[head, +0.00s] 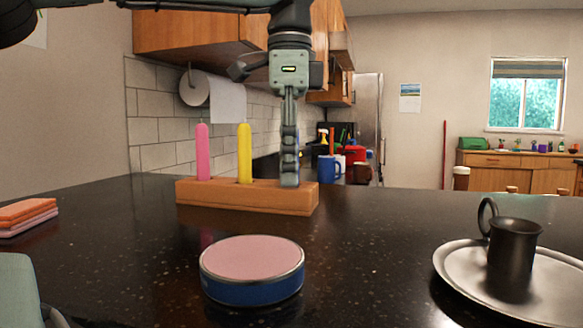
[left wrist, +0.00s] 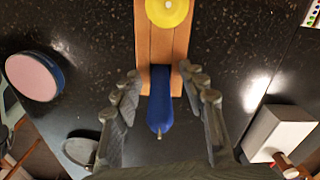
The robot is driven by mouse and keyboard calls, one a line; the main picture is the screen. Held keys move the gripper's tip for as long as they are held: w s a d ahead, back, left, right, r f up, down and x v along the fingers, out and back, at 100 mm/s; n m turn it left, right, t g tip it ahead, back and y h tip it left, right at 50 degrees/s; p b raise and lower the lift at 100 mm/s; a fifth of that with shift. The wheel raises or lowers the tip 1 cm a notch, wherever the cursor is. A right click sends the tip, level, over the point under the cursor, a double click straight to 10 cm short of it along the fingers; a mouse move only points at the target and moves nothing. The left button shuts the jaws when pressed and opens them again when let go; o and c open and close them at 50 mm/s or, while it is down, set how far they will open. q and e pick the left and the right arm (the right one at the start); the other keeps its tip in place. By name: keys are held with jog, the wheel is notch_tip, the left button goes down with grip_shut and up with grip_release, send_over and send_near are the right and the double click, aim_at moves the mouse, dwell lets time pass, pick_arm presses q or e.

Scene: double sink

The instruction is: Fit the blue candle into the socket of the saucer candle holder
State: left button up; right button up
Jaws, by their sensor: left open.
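The blue candle (left wrist: 160,100) stands in the right end of a wooden block (head: 247,196), between the fingers of my left gripper (left wrist: 162,112). The fingers are open, with a gap on each side of the candle. In the head view my left gripper (head: 289,150) points down over the block's right end and hides the candle almost wholly. The saucer candle holder (head: 450,262) is dark grey metal, at the right of the counter. Its upright cup-shaped socket (head: 513,255) has a ring handle and stands on the saucer. My right gripper is not in view.
A pink candle (head: 202,152) and a yellow candle (head: 244,153) stand in the same block. A round blue tin with a pink top (head: 252,268) sits in front. Folded cloths (head: 27,217) lie at left. Counter between block and saucer is clear.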

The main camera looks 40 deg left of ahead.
pick_arm(q)
grip_shut()
jog(key=shift+r, duration=0.1)
dwell(0.4)
